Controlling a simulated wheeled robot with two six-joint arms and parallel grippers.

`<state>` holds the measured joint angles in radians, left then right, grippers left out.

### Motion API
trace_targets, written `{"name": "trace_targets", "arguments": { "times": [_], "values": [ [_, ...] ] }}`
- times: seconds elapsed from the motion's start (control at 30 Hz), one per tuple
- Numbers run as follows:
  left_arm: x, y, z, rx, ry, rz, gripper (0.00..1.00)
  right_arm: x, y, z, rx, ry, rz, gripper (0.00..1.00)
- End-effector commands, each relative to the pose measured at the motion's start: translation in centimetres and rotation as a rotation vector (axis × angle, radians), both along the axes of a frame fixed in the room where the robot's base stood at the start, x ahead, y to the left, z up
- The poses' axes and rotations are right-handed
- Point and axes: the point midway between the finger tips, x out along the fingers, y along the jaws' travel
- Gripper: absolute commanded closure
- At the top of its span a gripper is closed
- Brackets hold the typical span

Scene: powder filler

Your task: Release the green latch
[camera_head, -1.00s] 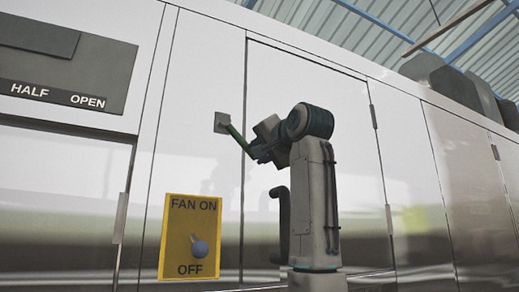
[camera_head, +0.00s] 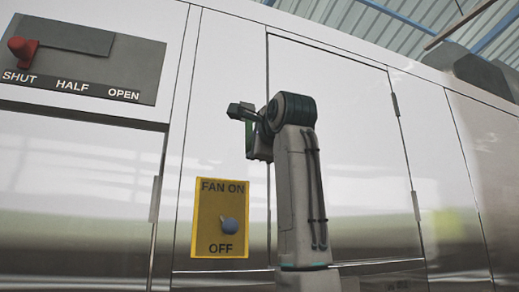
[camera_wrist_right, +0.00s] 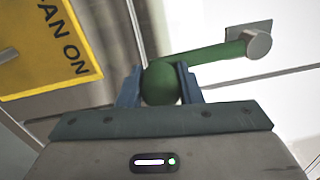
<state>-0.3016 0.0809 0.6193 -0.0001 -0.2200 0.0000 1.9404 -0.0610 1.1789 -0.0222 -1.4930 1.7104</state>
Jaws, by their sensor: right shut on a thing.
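The green latch (camera_wrist_right: 212,53) is a round lever with a ball end, on a grey pivot at a small metal plate on the white cabinet. In the right wrist view, the blue fingers of my right gripper (camera_wrist_right: 160,85) stand on both sides of the ball and are shut on it. In the head view, a short part of the green latch (camera_head: 249,138) shows, pointing steeply down. My left gripper is in neither view.
A dark SHUT/HALF/OPEN panel (camera_head: 120,72) with a red handle (camera_head: 22,49) is at upper left. The cabinet door (camera_head: 350,110) behind is closed.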

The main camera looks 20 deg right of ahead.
Motion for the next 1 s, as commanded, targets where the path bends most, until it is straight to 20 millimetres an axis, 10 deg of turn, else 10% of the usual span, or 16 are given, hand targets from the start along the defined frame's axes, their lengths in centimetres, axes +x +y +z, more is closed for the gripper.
{"name": "trace_targets", "arguments": {
  "times": [0.67, 0.7, 0.77, 1.0],
  "values": [
    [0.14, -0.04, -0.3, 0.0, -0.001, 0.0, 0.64, 0.22, 0.74, -0.59, 0.056, 0.015, 0.002, 1.0],
    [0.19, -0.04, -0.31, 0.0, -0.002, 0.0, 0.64, 0.24, 0.74, -0.6, 0.055, 0.015, 0.001, 0.6],
    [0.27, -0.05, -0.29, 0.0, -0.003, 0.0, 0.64, 0.23, 0.74, -0.57, 0.056, 0.014, 0.001, 0.48],
    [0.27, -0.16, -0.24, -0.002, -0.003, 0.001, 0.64, 0.11, 0.69, -0.32, 0.056, 0.009, 0.001, 0.47]
  ]
}}
